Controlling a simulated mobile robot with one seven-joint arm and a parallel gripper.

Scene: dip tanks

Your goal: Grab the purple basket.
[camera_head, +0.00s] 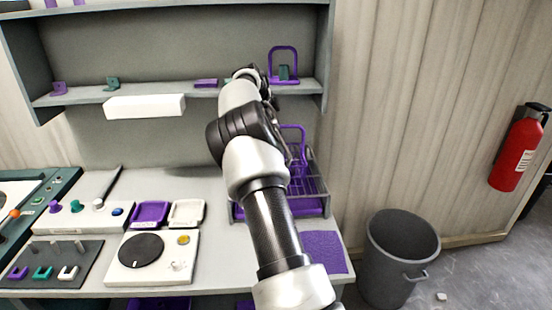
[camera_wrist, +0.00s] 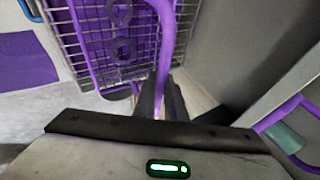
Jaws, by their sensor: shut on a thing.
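The purple basket is a wire basket with a tall purple handle (camera_head: 293,128) at the right end of the bench, partly behind my arm. In the wrist view its purple handle (camera_wrist: 166,50) runs down between the fingers of my gripper (camera_wrist: 161,98), which is shut on it. The wire mesh wall (camera_wrist: 70,42) and purple rings of the basket show below the handle there. In the head view my forearm and wrist hide the fingers and part of the basket. I cannot tell whether the basket is resting or raised.
A shelf above (camera_head: 200,92) holds another purple hoop (camera_head: 283,52) with a teal piece, close to my wrist. Purple and white trays (camera_head: 150,213) and a white device (camera_head: 150,265) stand left on the bench. A purple mat (camera_head: 324,252) lies in front; a grey bin (camera_head: 400,255) stands right.

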